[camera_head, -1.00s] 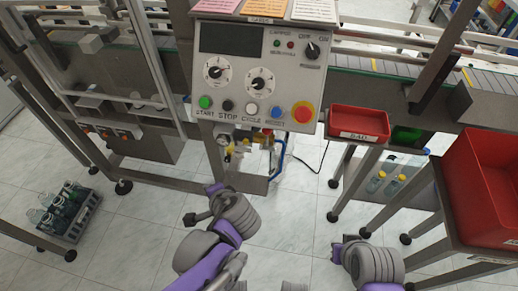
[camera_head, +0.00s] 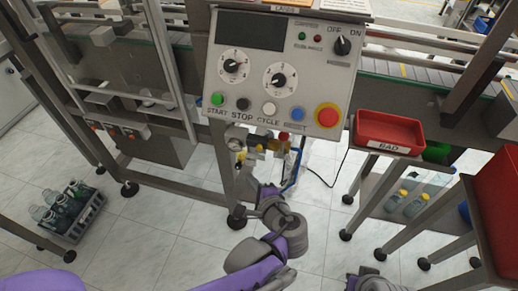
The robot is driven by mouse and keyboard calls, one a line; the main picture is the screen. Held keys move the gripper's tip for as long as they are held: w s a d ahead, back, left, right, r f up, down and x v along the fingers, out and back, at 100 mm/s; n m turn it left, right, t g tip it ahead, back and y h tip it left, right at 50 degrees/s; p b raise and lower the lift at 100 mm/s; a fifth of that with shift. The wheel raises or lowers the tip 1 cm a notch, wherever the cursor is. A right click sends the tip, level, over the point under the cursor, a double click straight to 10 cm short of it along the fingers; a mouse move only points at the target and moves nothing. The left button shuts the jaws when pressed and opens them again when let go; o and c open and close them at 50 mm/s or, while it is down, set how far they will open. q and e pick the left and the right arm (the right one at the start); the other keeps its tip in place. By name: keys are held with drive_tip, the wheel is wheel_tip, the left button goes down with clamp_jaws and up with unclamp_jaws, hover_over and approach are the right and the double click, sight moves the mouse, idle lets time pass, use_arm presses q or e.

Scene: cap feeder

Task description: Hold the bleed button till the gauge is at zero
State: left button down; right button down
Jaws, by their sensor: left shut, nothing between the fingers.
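A small air unit hangs under the control panel, with a round gauge (camera_head: 236,139), yellow fittings (camera_head: 262,147) and a small red part (camera_head: 284,137). The gauge is too small to read its needle. I cannot tell which part is the bleed button. My left gripper (camera_head: 243,168) is shut and empty, reaching up from below to just under the gauge and yellow fittings. I cannot tell whether it touches anything. Only a grey link of my right arm shows at the bottom edge; its gripper is out of view.
The control panel (camera_head: 262,95) with knobs and coloured buttons overhangs the air unit. A blue hose (camera_head: 296,168) runs down close to my left wrist. A red tray labelled BAD (camera_head: 389,128) stands right. A bottle crate (camera_head: 72,228) is on the floor at left. The middle floor is clear.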

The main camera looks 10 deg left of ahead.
use_arm(q)
drive_tip(key=w, duration=0.7)
drive_tip(key=shift+w+b, duration=0.25)
drive_tip(key=shift+b, duration=0.2)
drive_tip(key=shift+w+d, duration=0.1)
idle(1.5)
drive_tip(key=shift+w, duration=0.3)
drive_tip(key=shift+w, duration=0.4)
idle(0.6)
drive_tip(key=shift+s, duration=0.15)
idle(1.8)
drive_tip(key=shift+s+p, duration=0.3)
drive_tip(key=shift+s, duration=0.35)
drive_tip(key=shift+s, duration=0.1)
drive_tip(key=shift+s+p, duration=0.45)
drive_tip(key=shift+s, duration=1.95)
